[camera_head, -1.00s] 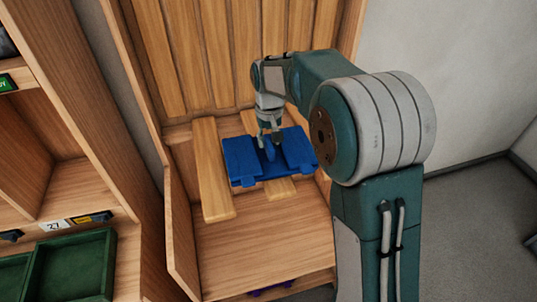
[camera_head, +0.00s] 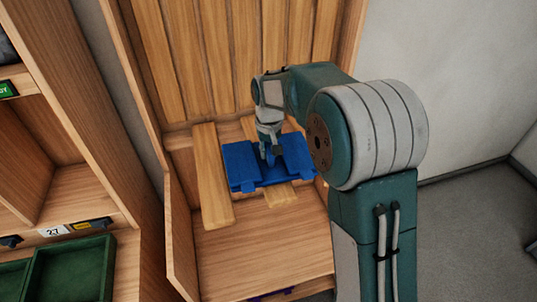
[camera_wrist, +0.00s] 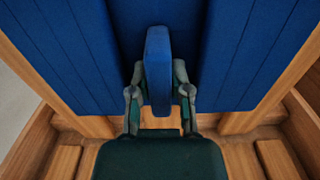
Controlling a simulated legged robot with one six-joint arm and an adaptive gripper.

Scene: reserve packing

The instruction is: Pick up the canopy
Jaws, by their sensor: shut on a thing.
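The canopy (camera_head: 243,166) is a flat, dark blue panel with a raised upright grip in its middle. It lies across light wooden boards inside a wooden bay. In the wrist view the blue canopy (camera_wrist: 65,50) fills the upper part, and its grip stands between the fingers. My gripper (camera_head: 269,152) reaches down onto the middle of the canopy. In the wrist view my gripper (camera_wrist: 159,85) is shut on the grip, with one finger on each side. Whether the canopy touches the boards all along is hidden.
A loose-looking board (camera_head: 212,175) runs under the canopy's left side. The bay has a slatted back (camera_head: 215,60) and a low left side wall (camera_head: 181,240). The bench front (camera_head: 260,245) is bare. Green trays (camera_head: 72,270) stand at the lower left.

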